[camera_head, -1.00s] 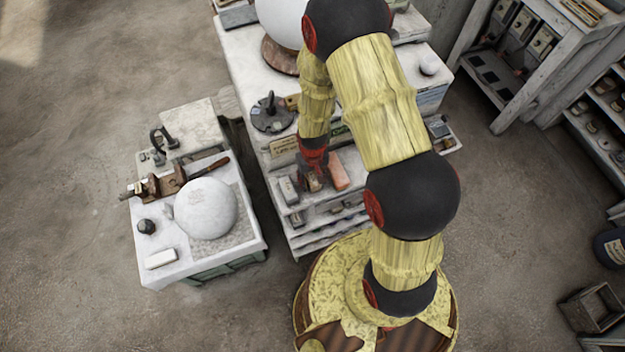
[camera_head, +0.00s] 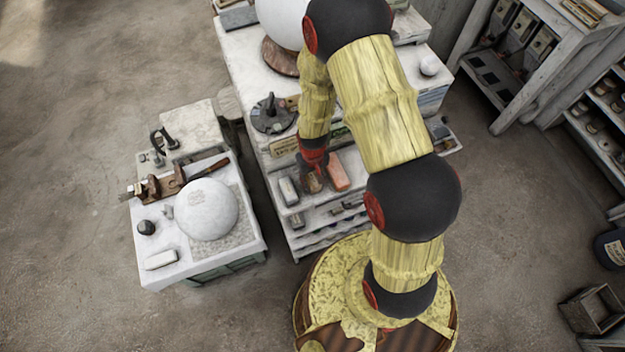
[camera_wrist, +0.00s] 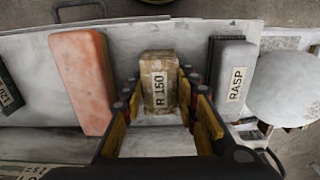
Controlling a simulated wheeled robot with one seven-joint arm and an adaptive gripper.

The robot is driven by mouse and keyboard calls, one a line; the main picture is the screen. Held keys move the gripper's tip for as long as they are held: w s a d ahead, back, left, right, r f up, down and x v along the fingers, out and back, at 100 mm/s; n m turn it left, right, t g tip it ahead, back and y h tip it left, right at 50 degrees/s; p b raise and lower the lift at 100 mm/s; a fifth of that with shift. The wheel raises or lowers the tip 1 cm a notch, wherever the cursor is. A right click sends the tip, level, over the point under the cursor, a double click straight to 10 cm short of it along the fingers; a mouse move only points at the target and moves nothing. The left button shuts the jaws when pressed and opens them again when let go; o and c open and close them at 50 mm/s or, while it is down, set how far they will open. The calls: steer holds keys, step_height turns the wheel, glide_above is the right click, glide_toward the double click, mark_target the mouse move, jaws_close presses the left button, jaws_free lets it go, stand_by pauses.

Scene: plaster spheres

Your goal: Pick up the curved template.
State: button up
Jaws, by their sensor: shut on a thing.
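The curved template is most likely the tan, worn block marked "R 150" (camera_wrist: 159,85) in the wrist view. It stands between the two fingers of my gripper (camera_wrist: 160,98), which is shut on it. In the head view my gripper (camera_head: 314,166) points down over the shelf at the front of the white bench, and the brown template (camera_head: 311,183) shows just below it. The fingers partly hide the template's sides. I cannot tell whether its underside touches the shelf.
An orange-pink block (camera_wrist: 82,80) stands left of the template and a grey block marked "RASP" (camera_wrist: 233,80) right of it in the wrist view. A white sphere (camera_head: 206,209) rests on the low side table (camera_head: 215,262). A round dark tool (camera_head: 271,115) sits on the bench.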

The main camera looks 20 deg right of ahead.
steer(key=shift+r, duration=0.7)
steer(key=s+d+r+b, duration=0.1)
steer(key=s+d+r, duration=0.2)
steer(key=s+r, duration=0.8)
steer(key=shift+s+d+r, duration=0.2)
steer(key=shift+s+d, duration=0.15)
steer(key=shift+s, duration=0.9)
